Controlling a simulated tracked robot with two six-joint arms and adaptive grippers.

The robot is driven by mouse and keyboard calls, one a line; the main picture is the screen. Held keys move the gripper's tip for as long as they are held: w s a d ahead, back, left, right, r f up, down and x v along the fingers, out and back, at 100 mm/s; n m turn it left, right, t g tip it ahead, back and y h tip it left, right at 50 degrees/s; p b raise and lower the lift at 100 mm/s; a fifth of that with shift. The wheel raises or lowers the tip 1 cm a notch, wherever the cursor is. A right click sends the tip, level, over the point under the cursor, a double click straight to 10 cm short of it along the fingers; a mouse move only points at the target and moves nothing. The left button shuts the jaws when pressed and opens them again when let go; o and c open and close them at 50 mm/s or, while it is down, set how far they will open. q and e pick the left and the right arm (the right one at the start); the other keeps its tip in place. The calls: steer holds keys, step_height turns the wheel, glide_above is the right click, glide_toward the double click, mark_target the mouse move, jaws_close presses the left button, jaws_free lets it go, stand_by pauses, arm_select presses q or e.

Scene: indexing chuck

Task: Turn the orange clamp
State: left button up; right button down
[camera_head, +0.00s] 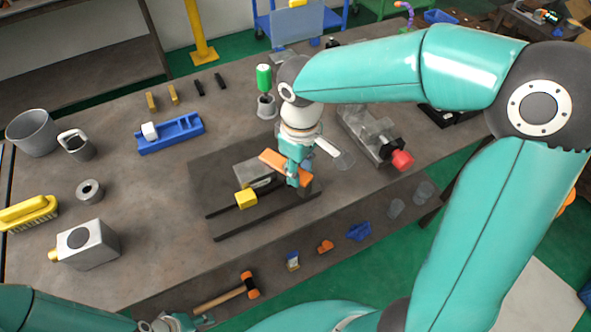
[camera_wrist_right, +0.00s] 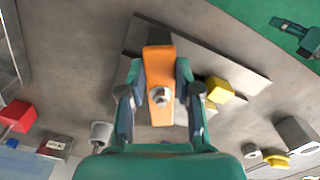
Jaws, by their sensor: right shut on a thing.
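The orange clamp (camera_head: 272,158) is a flat bar on a grey block fixture (camera_head: 252,172) on a dark base plate (camera_head: 222,160). In the right wrist view the clamp (camera_wrist_right: 159,62) runs lengthwise between my fingers, with a metal nut or bolt head on it. My right gripper (camera_head: 293,176) reaches down from above and is shut on the clamp near its right end. One finger of this gripper (camera_wrist_right: 160,82) lies along each side of the bar. A yellow block (camera_head: 246,198) sits at the plate's front. My left gripper (camera_head: 175,323) shows partly at the bottom edge; its fingers are unclear.
A blue tray (camera_head: 170,135) lies behind left of the plate. A grey machine vise with a red knob (camera_head: 402,160) stands to the right. A grey box (camera_head: 88,246) and a yellow brush (camera_head: 28,213) are at left. A hammer (camera_head: 225,291) is near the front edge.

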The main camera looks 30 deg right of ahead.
steer(key=shift+w+r, duration=0.1)
steer(key=shift+w, duration=0.1)
steer(key=c, duration=0.8)
jaws_free()
steer(key=shift+s, duration=0.1)
step_height(320, 180, up, 12)
stand_by(0.4)
